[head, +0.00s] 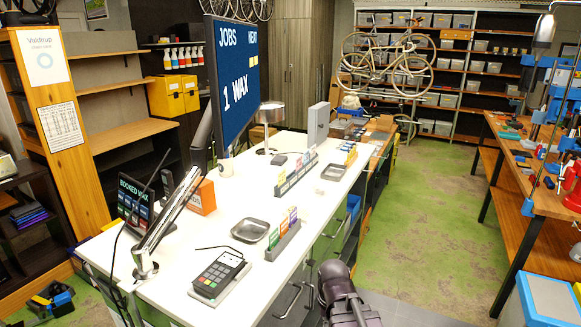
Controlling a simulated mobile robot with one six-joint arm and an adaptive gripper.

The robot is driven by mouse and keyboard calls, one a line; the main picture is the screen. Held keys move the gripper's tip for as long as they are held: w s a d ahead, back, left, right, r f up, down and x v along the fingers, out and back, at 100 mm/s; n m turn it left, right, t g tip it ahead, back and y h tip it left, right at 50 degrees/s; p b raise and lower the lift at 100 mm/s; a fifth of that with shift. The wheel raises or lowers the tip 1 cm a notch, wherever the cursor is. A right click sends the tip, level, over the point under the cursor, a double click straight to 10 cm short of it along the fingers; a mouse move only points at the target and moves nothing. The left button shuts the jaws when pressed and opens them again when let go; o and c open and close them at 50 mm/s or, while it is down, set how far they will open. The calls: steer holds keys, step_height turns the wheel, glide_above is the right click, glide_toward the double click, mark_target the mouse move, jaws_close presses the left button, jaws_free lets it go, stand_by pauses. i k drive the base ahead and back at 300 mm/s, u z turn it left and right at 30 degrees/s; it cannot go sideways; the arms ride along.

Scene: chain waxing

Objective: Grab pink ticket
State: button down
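A small grey rack (283,245) stands near the right edge of the white counter and holds a few coloured tickets upright. A green ticket (274,238) is at its near end and a yellow one (284,226) in the middle. A pinkish-purple ticket (293,215) is at the far end; its exact shade is hard to tell at this size. A dark part of my arm shows at the bottom centre, in front of the counter's right side. My gripper's fingers are not in view.
The white counter (225,205) carries a card terminal (219,276), a grey dish (250,230), a lamp arm (165,225), an orange box (202,197) and a longer rack (296,175). A large screen (235,80) stands behind. Green floor (420,220) is clear to the right, before a workbench (545,200).

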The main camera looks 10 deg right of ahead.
mark_target(299, 161)
steer(key=z, duration=0.1)
steer(key=k, duration=0.65)
steer(key=z, duration=0.5)
steer(key=i, duration=2.3)
steer(key=u, duration=0.55)
